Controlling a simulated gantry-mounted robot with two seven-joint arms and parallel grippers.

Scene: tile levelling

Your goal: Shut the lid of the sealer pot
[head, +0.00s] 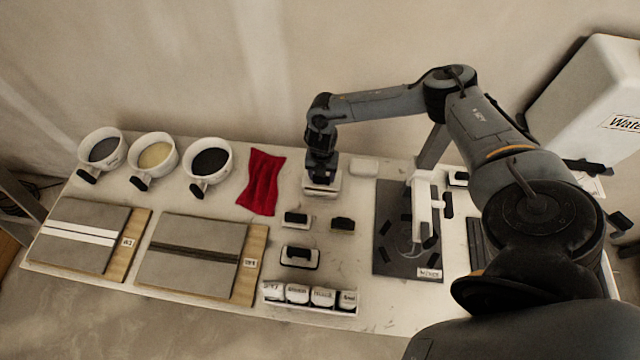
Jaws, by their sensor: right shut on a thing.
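My right gripper (322,174) points down at the back middle of the table, shut on a small whitish container (317,190). The gripper hides the container's top, so I cannot tell how its lid stands. I cannot tell for certain that this is the sealer pot. Several small white labelled jars (297,293) stand in a row at the front edge, their labels too small to read. My left gripper is out of view.
Three white tubs with dark handles, one holding yellow powder (155,156), stand at the back left. A red cloth (263,182) lies beside them. Tiled boards (192,246) lie in front. A dark plate (390,257) bears a white device. Small dark-topped blocks (342,224) lie mid-table.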

